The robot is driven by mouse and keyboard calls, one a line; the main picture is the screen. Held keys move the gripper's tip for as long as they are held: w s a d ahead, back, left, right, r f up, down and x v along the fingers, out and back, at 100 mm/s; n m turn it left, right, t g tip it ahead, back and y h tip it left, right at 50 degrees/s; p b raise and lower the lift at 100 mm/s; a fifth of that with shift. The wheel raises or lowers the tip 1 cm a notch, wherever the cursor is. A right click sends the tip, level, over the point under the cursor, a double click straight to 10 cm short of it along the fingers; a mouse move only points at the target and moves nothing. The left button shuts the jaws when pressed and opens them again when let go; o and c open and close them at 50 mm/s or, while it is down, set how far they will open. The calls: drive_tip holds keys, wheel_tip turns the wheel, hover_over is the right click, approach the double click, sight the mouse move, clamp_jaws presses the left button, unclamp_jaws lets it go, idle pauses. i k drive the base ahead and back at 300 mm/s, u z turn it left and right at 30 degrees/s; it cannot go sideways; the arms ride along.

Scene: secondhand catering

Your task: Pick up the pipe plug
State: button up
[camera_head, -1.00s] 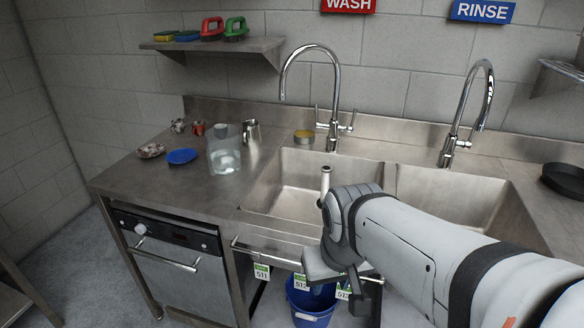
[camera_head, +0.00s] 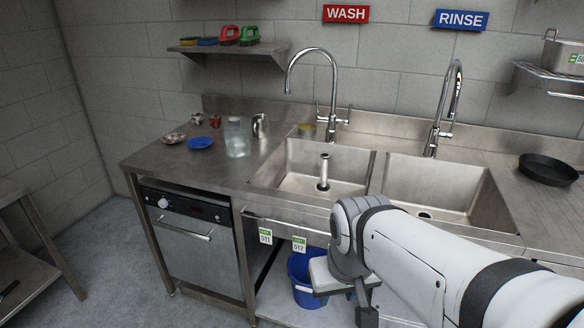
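The pipe plug (camera_head: 324,172) is a pale metal tube with a wider dark-edged base. It stands upright in the left basin (camera_head: 290,185) of the sink, toward the right side of its floor. My gripper (camera_head: 335,282) is low in front of the sink, below the counter edge and apart from the plug. It partly covers the blue bucket in the picture. Its fingertips do not show clearly, so I cannot tell whether it is open or shut.
A tall faucet (camera_head: 331,95) curves above the left basin. A clear jar (camera_head: 237,138), a metal pitcher (camera_head: 260,126) and a blue dish (camera_head: 200,142) stand on the left counter. A black pan (camera_head: 548,169) is at right. A blue bucket (camera_head: 301,268) stands below the sink.

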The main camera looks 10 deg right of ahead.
sight(324, 158)
drive_tip(key=u, duration=0.1)
drive_tip(key=i, duration=1.35)
drive_tip(key=z, duration=0.7)
